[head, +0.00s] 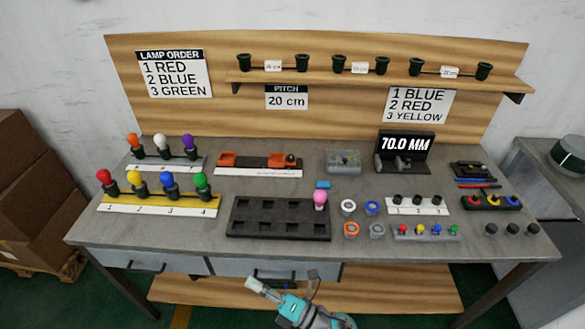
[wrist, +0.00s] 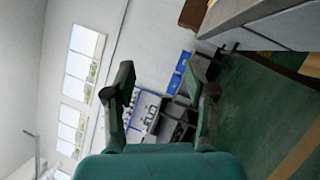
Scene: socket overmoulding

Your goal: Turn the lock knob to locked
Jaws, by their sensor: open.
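A dark fixture with two orange blocks (head: 248,160) stands at the back left-centre of the workbench, with a white scale strip (head: 258,172) along its front. A small dark round part (head: 291,160) sits at its right end; it may be the lock knob, but it is too small to tell its setting. My gripper (wrist: 163,82) is open and empty in the wrist view, its two dark green fingers wide apart. It points away from the bench top, and no knob lies between the fingers. My arm shows below the bench's front edge in the head view.
Lamp rows stand left, including a yellow rail (head: 160,207). A 70.0 MM display (head: 405,147), rings and small lamps are right. Cardboard boxes (head: 25,185) stand left of the bench.

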